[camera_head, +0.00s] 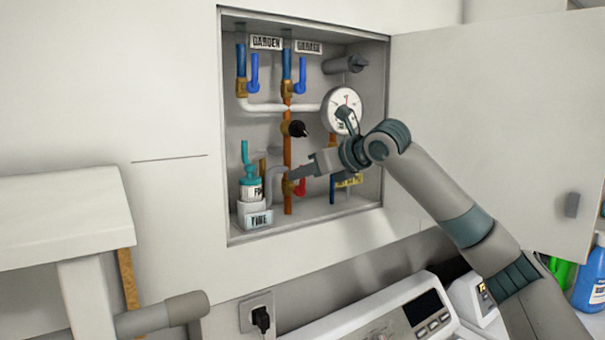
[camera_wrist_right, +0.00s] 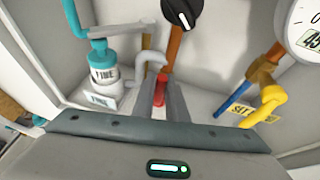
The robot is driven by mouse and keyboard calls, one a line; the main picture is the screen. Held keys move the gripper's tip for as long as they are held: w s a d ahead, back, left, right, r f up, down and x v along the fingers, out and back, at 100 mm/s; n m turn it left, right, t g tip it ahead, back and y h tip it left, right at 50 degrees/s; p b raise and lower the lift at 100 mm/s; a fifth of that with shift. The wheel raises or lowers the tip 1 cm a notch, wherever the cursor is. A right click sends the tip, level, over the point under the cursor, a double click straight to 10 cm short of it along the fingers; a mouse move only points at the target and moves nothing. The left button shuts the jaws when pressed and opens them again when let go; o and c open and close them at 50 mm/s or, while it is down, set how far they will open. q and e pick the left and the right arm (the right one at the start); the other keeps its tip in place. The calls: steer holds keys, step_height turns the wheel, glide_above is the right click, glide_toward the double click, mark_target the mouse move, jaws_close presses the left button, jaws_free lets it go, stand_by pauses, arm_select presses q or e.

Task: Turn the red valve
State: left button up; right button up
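The red valve (camera_head: 301,187) is a small red handle low on the copper pipe inside the open wall cabinet. It is partly hidden behind my right gripper (camera_head: 293,175) in the head view. In the right wrist view the red valve (camera_wrist_right: 161,88) stands between the two grey fingers of my right gripper (camera_wrist_right: 161,100). The fingers are close together and seem to touch it on both sides. My right arm reaches in from the lower right.
A black knob (camera_head: 293,128) sits above on the pipe, and a round gauge (camera_head: 342,109) is to the right. A yellow valve (camera_wrist_right: 270,103) is beside the red one. A teal-capped bottle (camera_head: 251,186) stands at left. The cabinet door (camera_head: 490,110) is open to the right.

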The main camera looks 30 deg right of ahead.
steer(key=o, duration=0.4)
steer(key=shift+f, duration=0.1)
steer(key=shift+c, duration=0.2)
steer(key=b+v, duration=0.6)
steer(key=v, duration=1.1)
steer(key=shift+b, duration=0.3)
steer(key=shift+s+d, duration=0.1)
